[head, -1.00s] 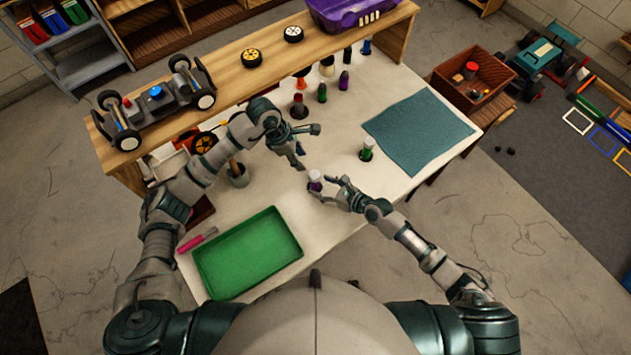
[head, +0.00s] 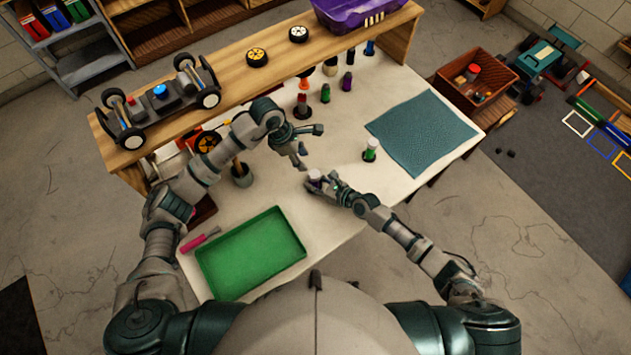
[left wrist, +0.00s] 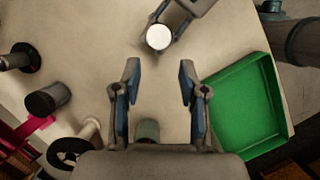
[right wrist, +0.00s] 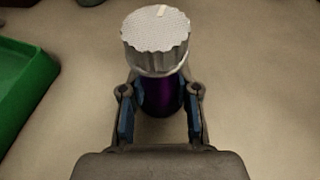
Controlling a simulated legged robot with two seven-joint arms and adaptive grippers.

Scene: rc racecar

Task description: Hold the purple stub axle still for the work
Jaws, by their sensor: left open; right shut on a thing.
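The purple stub axle (right wrist: 161,97) stands upright on the white table, with a ribbed, light grey round cap (right wrist: 156,38) on top. My right gripper (right wrist: 160,108) is shut on its purple body, one finger on each side. In the head view the capped axle (head: 315,175) is mostly hidden by that gripper (head: 325,187). In the left wrist view only the pale round cap (left wrist: 158,37) shows clearly, between the right fingers. My left gripper (left wrist: 157,90) is open and empty, apart from the axle; it also shows in the head view (head: 310,148).
A green tray (head: 250,255) lies at the front left, with a pink-handled tool (head: 198,240) beside it. A teal mat (head: 422,132) covers the right side. A green capped piece (head: 370,150) stands near the mat. Several upright pieces line the back below the wooden shelf (head: 235,85).

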